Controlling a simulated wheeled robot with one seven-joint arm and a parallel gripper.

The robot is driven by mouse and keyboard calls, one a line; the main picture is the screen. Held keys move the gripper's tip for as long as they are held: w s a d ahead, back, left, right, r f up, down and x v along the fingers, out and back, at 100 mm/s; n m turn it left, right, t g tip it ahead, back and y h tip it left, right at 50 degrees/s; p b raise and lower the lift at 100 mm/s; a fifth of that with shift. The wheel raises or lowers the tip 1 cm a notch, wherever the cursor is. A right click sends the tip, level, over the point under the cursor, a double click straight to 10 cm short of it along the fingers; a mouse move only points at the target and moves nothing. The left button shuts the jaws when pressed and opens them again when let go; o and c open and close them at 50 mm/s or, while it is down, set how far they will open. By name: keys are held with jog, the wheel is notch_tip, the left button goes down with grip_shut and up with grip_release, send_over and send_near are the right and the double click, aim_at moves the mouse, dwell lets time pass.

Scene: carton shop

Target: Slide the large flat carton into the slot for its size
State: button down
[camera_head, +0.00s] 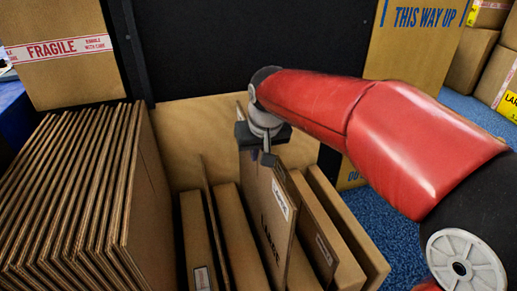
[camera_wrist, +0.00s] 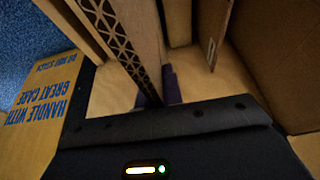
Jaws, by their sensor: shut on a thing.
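The large flat carton (camera_head: 266,222) is brown, printed with "LARGE" and bearing a white label. It stands on edge among the slots of a wooden rack (camera_head: 212,125). My gripper (camera_head: 265,152) is shut on its top edge. In the wrist view the fingers (camera_wrist: 165,88) meet a board with an open corrugated edge (camera_wrist: 117,38). The carton's lower part is hidden between its neighbours, so I cannot tell how deep it sits.
Other flat cartons stand in the rack on the left (camera_head: 199,245) and right (camera_head: 328,232). A row of upright brown sheets (camera_head: 75,190) fills the left. A "FRAGILE" box (camera_head: 65,75) stands behind it, and a "THIS WAY UP" box (camera_head: 415,50) is at the back right.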

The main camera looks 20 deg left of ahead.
aim_at(259, 181)
jog(key=shift+f+b, duration=2.5)
jog(key=shift+f, duration=2.25)
jog(key=c, duration=1.5)
grip_release()
